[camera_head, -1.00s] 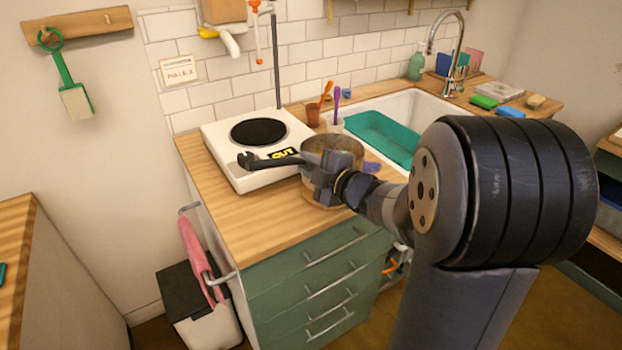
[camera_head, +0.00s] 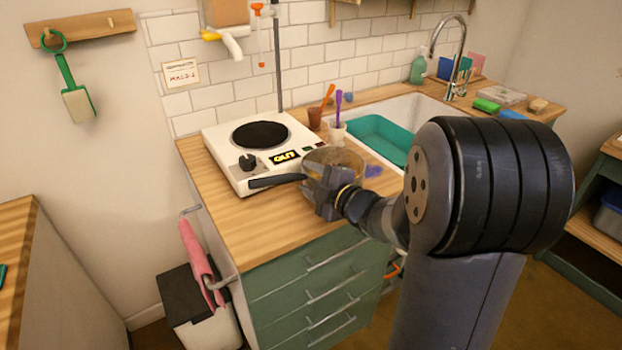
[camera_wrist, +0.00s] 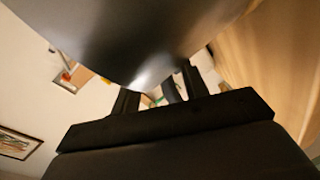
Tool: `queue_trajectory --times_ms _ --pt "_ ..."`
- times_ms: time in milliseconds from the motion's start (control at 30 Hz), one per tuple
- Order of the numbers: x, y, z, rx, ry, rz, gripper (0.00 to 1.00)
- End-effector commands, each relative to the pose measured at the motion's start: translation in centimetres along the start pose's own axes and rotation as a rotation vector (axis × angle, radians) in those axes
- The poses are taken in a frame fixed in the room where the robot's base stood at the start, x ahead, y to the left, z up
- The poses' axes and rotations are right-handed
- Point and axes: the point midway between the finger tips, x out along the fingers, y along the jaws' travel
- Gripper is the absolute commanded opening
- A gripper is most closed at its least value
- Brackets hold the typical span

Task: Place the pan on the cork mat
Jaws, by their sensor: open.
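The pan shows in the head view behind my gripper, its dark handle (camera_head: 276,181) pointing left over the counter in front of the hot plate. Its body is partly covered by my gripper (camera_head: 326,188). In the wrist view the pan's smooth grey metal (camera_wrist: 130,35) fills the top, very close. My gripper (camera_wrist: 160,92) is open there, and a dark curved piece, perhaps the handle, shows between its fingers. The cork mat cannot be made out now; the pan and my arm hide that spot, so I cannot tell whether the pan touches it.
A white hot plate (camera_head: 225,150) with a black disc stands left of the pan. Cups with brushes (camera_head: 337,132) stand behind it. The sink with a teal basin (camera_head: 378,138) is to the right. The front left counter (camera_head: 235,215) is clear.

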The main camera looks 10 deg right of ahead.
Motion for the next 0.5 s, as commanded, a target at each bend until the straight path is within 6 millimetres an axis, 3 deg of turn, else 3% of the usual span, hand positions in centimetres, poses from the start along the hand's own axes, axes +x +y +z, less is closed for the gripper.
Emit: queue_trajectory --times_ms 167,500 --pt "-1.7 0.1 0.1 0.000 -0.003 0.002 0.43" --pt "-8.4 0.1 0.1 0.000 -0.005 0.003 0.43"
